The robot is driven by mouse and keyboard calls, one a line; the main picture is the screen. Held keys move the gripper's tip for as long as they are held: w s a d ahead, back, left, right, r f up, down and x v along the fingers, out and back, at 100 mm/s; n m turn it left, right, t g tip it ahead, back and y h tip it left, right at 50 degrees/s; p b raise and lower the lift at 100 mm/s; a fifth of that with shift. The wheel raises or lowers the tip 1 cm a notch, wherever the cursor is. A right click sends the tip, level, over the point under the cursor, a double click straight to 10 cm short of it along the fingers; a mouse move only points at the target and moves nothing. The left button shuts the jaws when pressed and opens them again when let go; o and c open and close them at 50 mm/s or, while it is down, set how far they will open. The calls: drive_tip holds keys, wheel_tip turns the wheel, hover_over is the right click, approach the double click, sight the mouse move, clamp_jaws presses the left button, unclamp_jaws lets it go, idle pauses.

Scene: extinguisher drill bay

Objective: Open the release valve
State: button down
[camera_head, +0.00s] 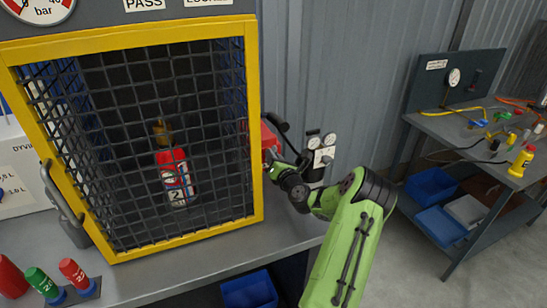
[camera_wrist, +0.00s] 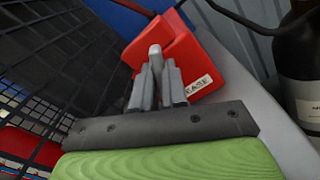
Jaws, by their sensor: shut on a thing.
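The release valve is a red block (camera_wrist: 180,45) on the right side of the caged cabinet, with a white label whose visible letters read "EASE". It also shows in the head view (camera_head: 270,138), partly hidden by the cabinet frame and my arm. A light grey rounded lever (camera_wrist: 155,50) stands out in front of the block. My gripper (camera_wrist: 158,82) is shut on this lever, a finger on each side. In the head view my gripper (camera_head: 270,160) reaches in from the right, close beside the yellow frame.
The yellow-framed mesh cage (camera_head: 253,110) holds a red extinguisher (camera_head: 174,175) and stands left of my gripper. Gauges (camera_head: 322,140) and a dark cylinder (camera_wrist: 300,65) stand close on the right. A side table (camera_head: 450,125) with hoses is farther right.

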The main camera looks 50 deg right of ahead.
drive_tip(key=shift+n, duration=0.3)
drive_tip(key=shift+n+p, duration=0.55)
drive_tip(key=shift+n, duration=2.25)
drive_tip(key=c, duration=1.2)
unclamp_jaws()
drive_tip(key=shift+o, duration=0.2)
drive_tip(key=shift+s, duration=0.1)
drive_tip(key=b+v, duration=0.1)
drive_tip(key=v, duration=1.4)
drive_tip(key=shift+s+a, duration=0.2)
drive_tip(key=shift+s, duration=0.1)
drive_tip(key=shift+f, duration=0.1)
